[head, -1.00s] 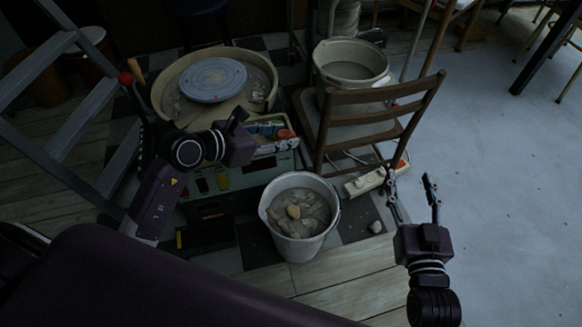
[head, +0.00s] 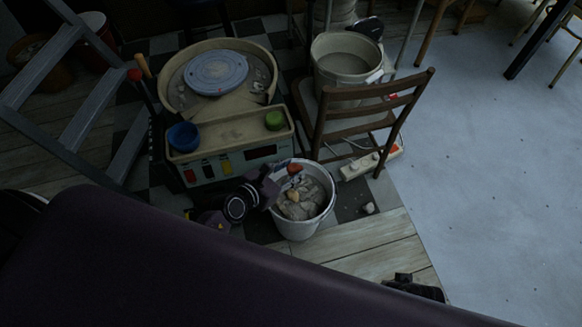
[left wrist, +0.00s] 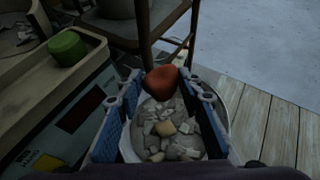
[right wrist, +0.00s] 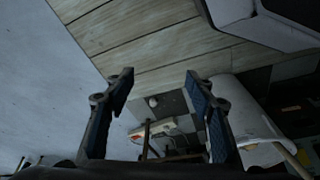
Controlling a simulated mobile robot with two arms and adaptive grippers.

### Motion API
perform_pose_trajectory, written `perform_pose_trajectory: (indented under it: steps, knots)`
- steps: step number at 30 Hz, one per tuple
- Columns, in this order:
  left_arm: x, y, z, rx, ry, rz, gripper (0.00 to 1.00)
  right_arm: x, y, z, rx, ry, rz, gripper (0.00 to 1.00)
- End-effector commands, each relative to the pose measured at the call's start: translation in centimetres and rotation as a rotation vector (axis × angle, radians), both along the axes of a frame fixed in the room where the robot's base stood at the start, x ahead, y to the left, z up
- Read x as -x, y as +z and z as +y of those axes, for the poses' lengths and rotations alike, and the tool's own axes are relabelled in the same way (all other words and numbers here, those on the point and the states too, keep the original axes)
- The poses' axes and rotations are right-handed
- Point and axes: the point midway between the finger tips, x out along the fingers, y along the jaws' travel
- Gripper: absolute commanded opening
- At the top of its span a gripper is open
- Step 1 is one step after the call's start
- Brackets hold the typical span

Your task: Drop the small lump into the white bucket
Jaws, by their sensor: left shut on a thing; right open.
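The white bucket (head: 301,229) stands on the floor, holding pale broken chunks and one tan lump (head: 293,196). My left gripper (head: 288,176) reaches over it from the left. In the left wrist view, a small reddish-brown lump (left wrist: 160,82) is held between the fingertips of this gripper (left wrist: 160,88), above the bucket's opening; the bucket's rim (left wrist: 223,105) shows behind. The lump also shows in the head view (head: 294,168).
A pottery wheel (head: 215,72) with a blue bowl (head: 183,136) and a green pot (head: 275,120) stands behind the bucket. A wooden chair (head: 368,93) carries a larger bucket (head: 346,62). A power strip (head: 359,167) and small grey lump (head: 369,208) lie right.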

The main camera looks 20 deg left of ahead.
Motion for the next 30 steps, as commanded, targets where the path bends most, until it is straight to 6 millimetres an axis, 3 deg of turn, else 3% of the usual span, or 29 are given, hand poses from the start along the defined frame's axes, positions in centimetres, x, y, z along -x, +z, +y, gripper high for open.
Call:
perform_pose_trajectory:
  steps: [15,30]
  knots:
    - [-0.1,-2.0,0.0,0.001,0.0,-0.001,0.08,-1.0,7.5,0.0,-0.003,-0.006,-0.047,0.5]
    - [-0.1,-4.0,0.0,0.001,0.0,-0.001,0.08,0.5,14.6,-0.4,-0.005,-0.012,-0.087,0.5]
